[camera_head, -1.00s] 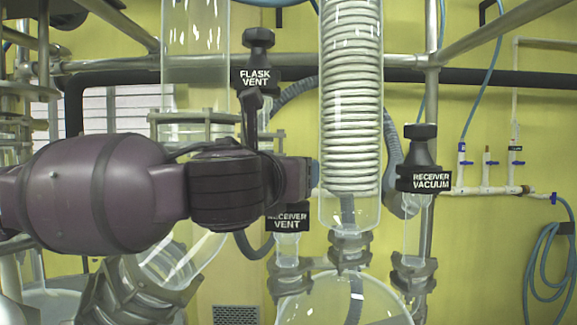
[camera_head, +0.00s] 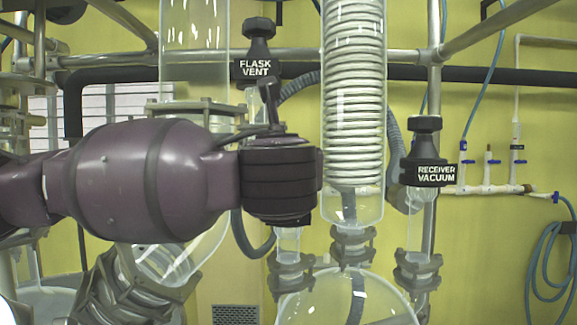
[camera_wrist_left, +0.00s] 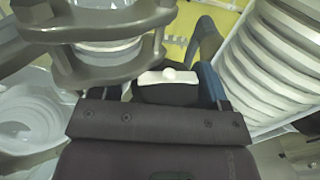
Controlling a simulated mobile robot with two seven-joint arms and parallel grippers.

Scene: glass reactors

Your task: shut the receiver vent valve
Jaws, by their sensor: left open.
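The receiver vent valve is hidden behind my left wrist in the head view; only its clear glass neck (camera_head: 288,241) shows below the wrist. In the left wrist view a dark block with a pale plate (camera_wrist_left: 168,79) lies just beyond my palm; I cannot tell whether it is the vent valve. My left gripper (camera_wrist_left: 167,88) is open, with a bluish finger showing right of that block. In the head view its jaws are hidden by the wrist, so contact with the valve cannot be told. My right gripper is not in view.
The flask vent valve (camera_head: 259,62) stands behind my wrist. The glass coil condenser (camera_head: 354,110) is close on the right, with the receiver vacuum valve (camera_head: 424,155) beyond it. A round glass vessel (camera_head: 345,298) is below. Metal clamps (camera_wrist_left: 110,45) crowd the wrist view's upper left.

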